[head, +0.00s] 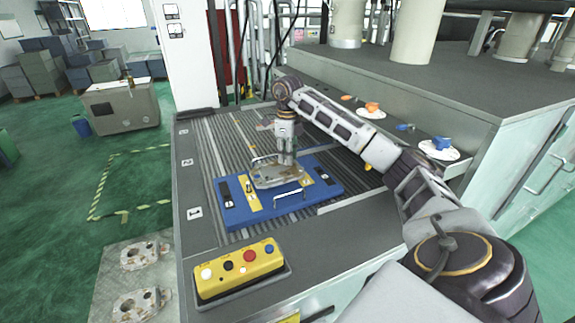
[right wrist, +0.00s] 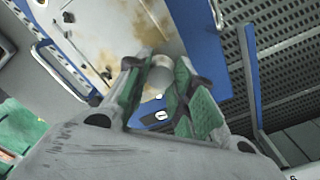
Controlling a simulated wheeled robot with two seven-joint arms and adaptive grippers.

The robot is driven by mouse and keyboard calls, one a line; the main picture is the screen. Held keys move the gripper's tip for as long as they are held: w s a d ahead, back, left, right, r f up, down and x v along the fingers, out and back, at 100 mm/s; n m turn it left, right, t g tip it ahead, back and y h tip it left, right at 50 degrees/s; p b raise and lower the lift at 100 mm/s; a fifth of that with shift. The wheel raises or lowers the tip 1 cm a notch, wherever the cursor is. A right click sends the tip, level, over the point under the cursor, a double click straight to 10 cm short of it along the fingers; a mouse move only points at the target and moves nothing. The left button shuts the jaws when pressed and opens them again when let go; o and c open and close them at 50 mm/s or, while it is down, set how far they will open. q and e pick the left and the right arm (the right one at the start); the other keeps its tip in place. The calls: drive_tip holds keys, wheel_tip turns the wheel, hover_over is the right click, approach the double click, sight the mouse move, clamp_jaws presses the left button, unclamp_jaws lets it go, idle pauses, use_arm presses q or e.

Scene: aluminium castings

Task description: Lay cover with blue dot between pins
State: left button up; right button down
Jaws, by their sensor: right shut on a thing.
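A grey, brown-stained metal cover (head: 277,174) is over the middle of a blue board (head: 237,210) with yellow strips. It also shows in the right wrist view (right wrist: 125,25). My right gripper (head: 286,160) points down at the cover. In the right wrist view its green-padded fingers (right wrist: 160,85) are shut on a round pale knob at the cover's edge. I cannot tell whether the cover rests on the board or hangs just above it. No blue dot shows on it, and the pins cannot be made out. My left gripper is not in view.
A yellow button box (head: 240,270) stands at the bench's front edge. Two similar castings (head: 140,255) lie on a plate at lower left. Orange and blue parts on white discs (head: 439,150) are on the ledge at right. The ribbed bench surface left of the board is clear.

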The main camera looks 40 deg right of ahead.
drive_tip(key=shift+f, duration=0.1)
idle(0.3)
drive_tip(key=shift+f+p, duration=0.4)
drive_tip(key=shift+f, duration=1.65)
drive_tip(key=c, duration=1.2)
unclamp_jaws()
drive_tip(key=shift+r, duration=0.1)
drive_tip(key=shift+r+b, duration=0.7)
drive_tip(key=shift+r, duration=2.75)
drive_tip(key=shift+r+p, duration=0.55)
drive_tip(key=shift+r, duration=1.9)
